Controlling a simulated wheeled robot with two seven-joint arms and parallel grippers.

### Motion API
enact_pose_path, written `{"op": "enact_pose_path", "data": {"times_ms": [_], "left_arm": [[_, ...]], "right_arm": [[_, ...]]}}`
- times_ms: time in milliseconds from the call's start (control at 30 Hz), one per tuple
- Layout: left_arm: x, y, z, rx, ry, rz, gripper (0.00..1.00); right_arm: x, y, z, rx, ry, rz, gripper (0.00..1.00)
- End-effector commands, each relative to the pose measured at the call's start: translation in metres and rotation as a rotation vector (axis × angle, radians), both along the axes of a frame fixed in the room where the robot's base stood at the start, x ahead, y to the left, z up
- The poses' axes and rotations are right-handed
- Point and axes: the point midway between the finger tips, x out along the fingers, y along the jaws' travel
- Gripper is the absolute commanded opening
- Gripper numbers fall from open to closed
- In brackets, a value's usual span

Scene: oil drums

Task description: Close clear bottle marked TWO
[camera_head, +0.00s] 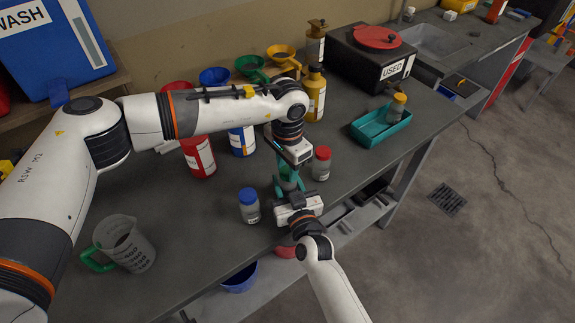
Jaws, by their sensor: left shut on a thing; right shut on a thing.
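A small clear bottle with a green cap (286,172) is between my two grippers near the front edge of the bench, mostly hidden by their teal fingers. My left gripper (287,168) comes down from above and is shut at the cap. My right gripper (285,188) comes from the front and is shut around the bottle's body. Whether the cap is seated is hidden, and no mark on this bottle can be read. A clear bottle with a blue cap (249,206) stands to the left. A clear bottle with a red cap (321,164) stands to the right.
A teal tray (367,135) holds a yellow-capped bottle (396,107). A measuring jug (125,243) stands at front left. Red (199,157) and blue (241,141) containers, funnels and yellow pump bottles (314,94) line the back. A black USED box (369,60) stands back right.

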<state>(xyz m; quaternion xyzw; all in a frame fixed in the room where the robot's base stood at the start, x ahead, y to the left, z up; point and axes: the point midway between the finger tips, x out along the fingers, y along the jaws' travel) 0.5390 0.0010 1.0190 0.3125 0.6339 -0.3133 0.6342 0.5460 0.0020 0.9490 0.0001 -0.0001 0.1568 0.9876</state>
Motion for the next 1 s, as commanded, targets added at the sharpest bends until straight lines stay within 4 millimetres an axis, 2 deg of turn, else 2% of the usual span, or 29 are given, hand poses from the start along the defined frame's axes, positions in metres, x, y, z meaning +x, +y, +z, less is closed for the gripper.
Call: {"op": "enact_pose_path", "data": {"times_ms": [100, 133, 267, 600, 900, 1000], "left_arm": [[0.001, 0.0, 0.001, 0.0, -0.002, 0.002, 0.14], [0.001, 0.0, 0.001, 0.0, -0.002, 0.002, 0.36], [0.001, 0.0, 0.001, 0.0, -0.002, 0.003, 0.56], [0.001, 0.0, 0.003, 0.0, -0.001, 0.004, 0.56], [0.001, 0.0, 0.039, -0.001, -0.002, 0.003, 0.56], [0.0, 0.0, 0.045, 0.0, -0.002, 0.004, 0.56]], "right_arm": [[0.0, 0.0, -0.001, -0.001, 0.002, 0.0, 0.0], [0.0, 0.0, -0.001, -0.001, 0.003, 0.0, 0.0], [0.0, 0.0, -0.001, -0.001, 0.002, 0.0, 0.0], [0.0, 0.0, -0.001, -0.001, 0.002, 0.0, 0.0], [0.0, 0.0, -0.001, -0.001, 0.002, 0.0, 0.0], [0.0, 0.0, -0.001, -0.001, 0.002, 0.0, 0.0]]}}
